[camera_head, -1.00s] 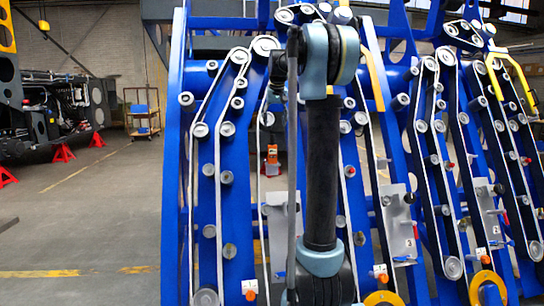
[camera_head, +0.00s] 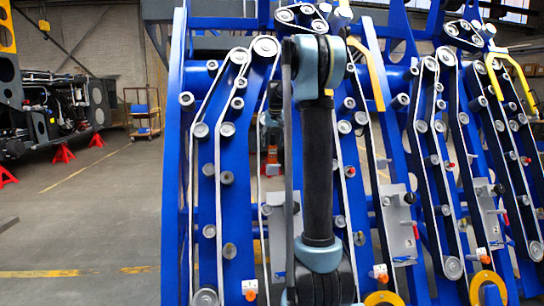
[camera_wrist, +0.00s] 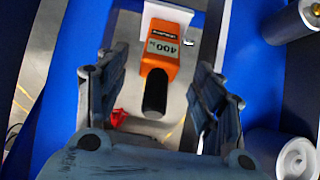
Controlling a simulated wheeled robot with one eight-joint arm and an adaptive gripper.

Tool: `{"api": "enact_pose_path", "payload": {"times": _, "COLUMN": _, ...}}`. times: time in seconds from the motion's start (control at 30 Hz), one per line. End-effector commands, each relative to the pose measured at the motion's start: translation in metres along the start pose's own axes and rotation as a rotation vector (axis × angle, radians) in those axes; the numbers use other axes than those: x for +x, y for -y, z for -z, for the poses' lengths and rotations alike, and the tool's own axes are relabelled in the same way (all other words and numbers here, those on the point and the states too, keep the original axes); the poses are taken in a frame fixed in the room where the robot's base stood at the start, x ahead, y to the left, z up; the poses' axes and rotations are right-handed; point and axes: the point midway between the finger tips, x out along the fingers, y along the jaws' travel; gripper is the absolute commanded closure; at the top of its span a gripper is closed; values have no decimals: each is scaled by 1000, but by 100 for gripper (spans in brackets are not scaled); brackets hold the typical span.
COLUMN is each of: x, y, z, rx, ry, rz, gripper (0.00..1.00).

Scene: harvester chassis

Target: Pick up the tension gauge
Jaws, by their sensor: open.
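The fingers are open and hold nothing. In the head view, the gauge (camera_head: 272,157) is a small orange shape behind the blue frame members. My gripper (camera_head: 270,128) is just above it and partly hides it. My arm hides part of the area to the right.
The blue chassis frame (camera_head: 205,255) with belts and rollers stands close around the gauge. A white roller (camera_wrist: 285,155) is near the right finger. A metal plate (camera_head: 282,225) sits below. Open floor (camera_head: 90,220) lies to the left.

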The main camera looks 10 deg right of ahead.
Motion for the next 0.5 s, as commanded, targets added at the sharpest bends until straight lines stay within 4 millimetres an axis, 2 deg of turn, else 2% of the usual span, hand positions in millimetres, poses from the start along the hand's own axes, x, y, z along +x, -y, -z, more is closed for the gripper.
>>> {"api": "enact_pose_path", "payload": {"times": 0.3, "x": 41, "y": 0, "z": 1, "rx": 0, "ry": 0, "rz": 0, "gripper": 38}}
{"api": "enact_pose_path", "payload": {"times": 0.5, "x": 55, "y": 0, "z": 0, "rx": 0, "ry": 0, "rz": 0, "gripper": 38}}
